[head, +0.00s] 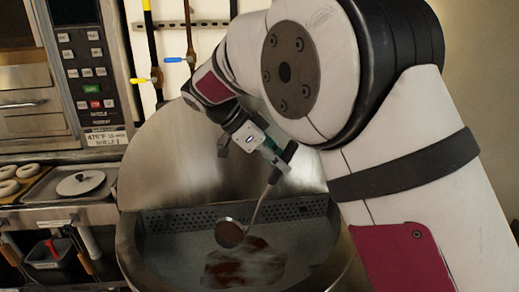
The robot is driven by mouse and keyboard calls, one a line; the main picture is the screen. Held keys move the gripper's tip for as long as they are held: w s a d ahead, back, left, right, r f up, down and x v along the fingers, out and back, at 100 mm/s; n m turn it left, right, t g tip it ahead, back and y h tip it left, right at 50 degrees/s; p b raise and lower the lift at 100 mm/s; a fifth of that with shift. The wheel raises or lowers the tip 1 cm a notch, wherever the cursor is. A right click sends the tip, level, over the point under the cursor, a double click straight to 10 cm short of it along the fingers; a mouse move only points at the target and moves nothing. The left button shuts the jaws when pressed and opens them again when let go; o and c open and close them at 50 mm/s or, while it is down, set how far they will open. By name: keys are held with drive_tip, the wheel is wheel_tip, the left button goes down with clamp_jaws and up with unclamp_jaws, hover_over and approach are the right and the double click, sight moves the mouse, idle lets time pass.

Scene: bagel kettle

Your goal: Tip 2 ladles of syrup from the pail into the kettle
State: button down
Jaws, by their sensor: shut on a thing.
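The kettle (128,240) is a wide steel vessel with a tall raised back, in the middle of the head view. A brown patch (240,268) shows inside it. My gripper (278,160) is over the kettle, shut on the dark handle of a ladle (256,208). The ladle hangs down and slants to the left. Its round bowl (229,234) is above the brown patch inside the kettle and looks brown within; whether syrup is in it I cannot tell. A dark container (46,276) with something red in it is at the lower left; I cannot tell whether it is the pail.
A counter at the left bears a tray with a round lid (80,184) and several bagels (8,188). An oven control panel (92,70) stands above. Pipes with yellow and blue valve handles (178,60) run behind the kettle. My arm covers the right side.

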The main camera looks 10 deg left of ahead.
drive_tip(key=w+d+f+g+y+b, duration=0.25)
drive_tip(key=d+f+y, duration=0.75)
drive_tip(key=f, duration=0.7)
drive_tip(key=s+a+r+t+h+p, duration=0.1)
drive_tip(key=a+r+h, duration=0.5)
drive_tip(key=r, duration=0.6)
drive_tip(key=s+a+r+t+h+p, duration=0.1)
drive_tip(key=a+r+h, duration=0.4)
drive_tip(key=r, duration=0.7)
drive_tip(key=shift+s+a+r+t+h+p, duration=0.4)
drive_tip(key=shift+s+a+t, duration=0.25)
drive_tip(key=shift+a, duration=0.6)
drive_tip(key=shift+s, duration=0.1)
